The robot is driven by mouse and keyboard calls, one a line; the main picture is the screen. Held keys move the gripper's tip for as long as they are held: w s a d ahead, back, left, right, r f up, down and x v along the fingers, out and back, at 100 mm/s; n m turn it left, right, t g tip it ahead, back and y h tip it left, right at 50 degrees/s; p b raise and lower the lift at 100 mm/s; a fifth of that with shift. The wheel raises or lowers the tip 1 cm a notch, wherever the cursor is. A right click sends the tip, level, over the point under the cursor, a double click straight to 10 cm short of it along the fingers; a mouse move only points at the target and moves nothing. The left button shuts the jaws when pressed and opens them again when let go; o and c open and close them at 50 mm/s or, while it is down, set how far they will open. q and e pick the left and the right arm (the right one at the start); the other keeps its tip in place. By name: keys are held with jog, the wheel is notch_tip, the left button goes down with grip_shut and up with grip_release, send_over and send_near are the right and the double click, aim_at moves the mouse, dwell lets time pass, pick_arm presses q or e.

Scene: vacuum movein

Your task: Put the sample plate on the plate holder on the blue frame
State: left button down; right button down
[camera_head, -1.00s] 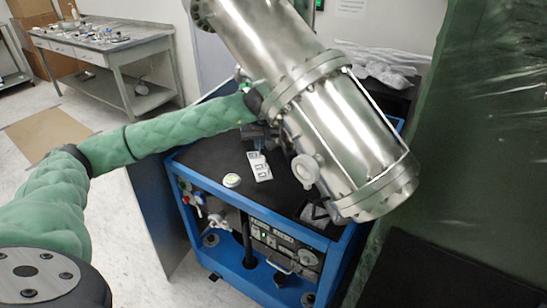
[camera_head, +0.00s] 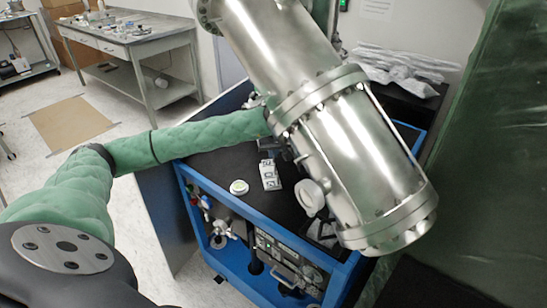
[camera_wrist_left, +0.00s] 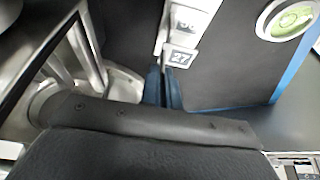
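The sample plate, a slim white strip with numbered squares (camera_head: 270,174), shows over the black top of the blue frame (camera_head: 238,208). In the left wrist view, the number 27 is readable on its near end (camera_wrist_left: 182,56). My left gripper (camera_wrist_left: 165,88) is at that end, its two blue-grey fingers close together with a thin edge of the plate between them. In the head view this gripper (camera_head: 280,150) is dark and partly hidden by the steel chamber. I cannot tell whether the plate touches the black top. I cannot make out the plate holder for certain. My right gripper is out of view.
A large steel chamber (camera_head: 335,130) hangs slanted over the frame's right side, close to my left arm. A white round disc with a green centre (camera_head: 239,187) lies left of the plate. A grey workbench (camera_head: 150,45) stands at the back left.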

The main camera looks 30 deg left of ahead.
pick_arm(q)
notch_tip(320, 180, down, 3)
jog(key=shift+r, duration=0.15)
jog(key=c, duration=1.6)
grip_release()
jog(key=shift+c, duration=0.2)
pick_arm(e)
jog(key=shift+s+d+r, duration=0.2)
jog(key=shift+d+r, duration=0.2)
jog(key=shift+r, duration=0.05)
pick_arm(q)
jog(key=shift+r, duration=0.1)
